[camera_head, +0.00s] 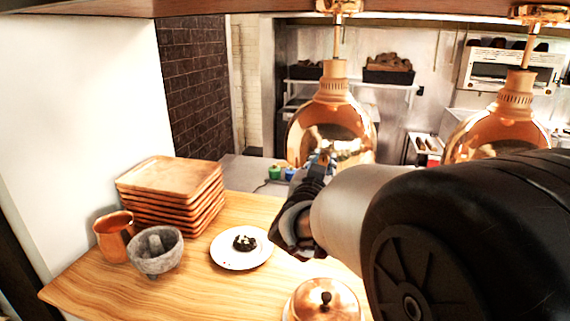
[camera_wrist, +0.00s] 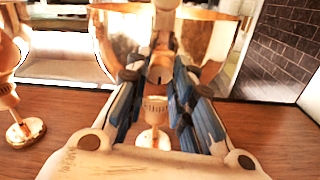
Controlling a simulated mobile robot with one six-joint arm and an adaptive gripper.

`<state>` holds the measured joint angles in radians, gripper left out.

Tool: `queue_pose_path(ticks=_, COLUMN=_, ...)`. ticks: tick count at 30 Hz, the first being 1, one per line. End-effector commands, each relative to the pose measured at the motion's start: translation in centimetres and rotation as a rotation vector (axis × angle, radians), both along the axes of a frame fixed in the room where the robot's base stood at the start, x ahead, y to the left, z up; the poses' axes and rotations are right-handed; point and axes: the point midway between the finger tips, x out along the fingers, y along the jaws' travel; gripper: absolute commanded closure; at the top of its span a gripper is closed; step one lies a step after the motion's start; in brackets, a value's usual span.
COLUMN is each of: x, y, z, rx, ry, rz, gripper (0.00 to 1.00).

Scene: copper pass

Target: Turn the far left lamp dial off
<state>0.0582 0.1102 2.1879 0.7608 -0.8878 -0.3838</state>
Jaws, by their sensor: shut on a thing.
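The left copper heat lamp (camera_head: 330,112) hangs from the wooden overhead beam in the head view. Its shade also fills the upper middle of the wrist view (camera_wrist: 200,38). My gripper (camera_head: 320,163) reaches up to the front of this shade, and its tips overlap the shade's lower part. In the wrist view my blue-padded fingers close around a small metal piece, the lamp dial (camera_wrist: 158,73), at the shade. The fingers hide the dial in the head view, and its turned position cannot be read.
A second copper lamp (camera_head: 505,118) hangs to the right. On the wooden counter (camera_head: 200,285) are stacked wooden trays (camera_head: 172,190), a copper mug (camera_head: 114,236), a stone mortar (camera_head: 156,252), a plate (camera_head: 225,257) with dark food and a copper dome (camera_head: 326,302). My arm covers the lower right.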

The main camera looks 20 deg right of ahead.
Motion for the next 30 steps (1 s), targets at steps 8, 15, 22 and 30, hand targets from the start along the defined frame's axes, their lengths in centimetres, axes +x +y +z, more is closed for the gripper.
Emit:
queue_pose_path(ticks=8, x=0.0, y=0.0, z=-0.05, rx=0.016, ry=-0.012, rz=0.0, gripper=1.0)
queue_pose_path(ticks=15, x=0.0, y=-0.02, z=-0.18, rx=0.104, ry=-0.073, rz=0.0, gripper=1.0)
queue_pose_path(ticks=22, x=-0.04, y=-0.05, z=-0.3, rx=0.264, ry=-0.181, rz=0.0, gripper=1.0)
queue_pose_path(ticks=30, x=-0.07, y=-0.1, z=-0.3, rx=0.477, ry=-0.325, rz=0.0, gripper=1.0)
